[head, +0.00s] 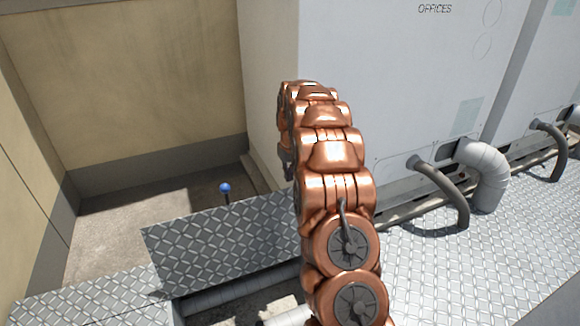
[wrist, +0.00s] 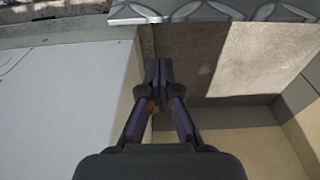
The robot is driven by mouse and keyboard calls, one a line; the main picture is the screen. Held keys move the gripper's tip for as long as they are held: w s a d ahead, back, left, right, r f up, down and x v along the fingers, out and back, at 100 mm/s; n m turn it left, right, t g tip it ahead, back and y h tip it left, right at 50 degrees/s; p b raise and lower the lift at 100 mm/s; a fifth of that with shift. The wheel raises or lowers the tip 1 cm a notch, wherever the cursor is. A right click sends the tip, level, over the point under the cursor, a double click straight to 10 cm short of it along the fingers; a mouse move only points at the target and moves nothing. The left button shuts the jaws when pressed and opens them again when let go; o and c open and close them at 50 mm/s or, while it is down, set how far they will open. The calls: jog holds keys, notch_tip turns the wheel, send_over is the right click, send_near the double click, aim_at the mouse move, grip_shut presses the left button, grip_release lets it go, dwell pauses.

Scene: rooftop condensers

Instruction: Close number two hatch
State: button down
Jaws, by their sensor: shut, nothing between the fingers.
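A diamond-plate hatch lid (head: 222,243) stands raised and tilted over an opening in the walkway, left of my arm in the head view. I can read no number on it. A blue ball knob (head: 225,187) on a short dark stem rises behind its upper edge. In the wrist view a strip of diamond plate (wrist: 222,9) crosses the top; I cannot tell if it is the lid. My gripper (wrist: 160,68) is shut and empty, apart from that plate, beside a pale cabinet side. In the head view my arm mostly hides it.
Pale cabinets (head: 400,75), one marked OFFICES, stand behind and right of my arm. Dark bent pipes (head: 440,190) and a fat grey elbow duct (head: 485,172) run into the walkway. Pipes (head: 235,290) show inside the opening. A beige wall (head: 120,85) bounds the bare floor at left.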

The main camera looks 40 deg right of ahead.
jog(key=shift+s+a+r+b, duration=0.1)
jog(key=shift+s+a+b, duration=0.15)
jog(key=shift+s, duration=0.7)
jog(key=shift+s+a+r+b, duration=0.1)
jog(key=shift+s+b, duration=0.2)
jog(key=shift+s, duration=0.65)
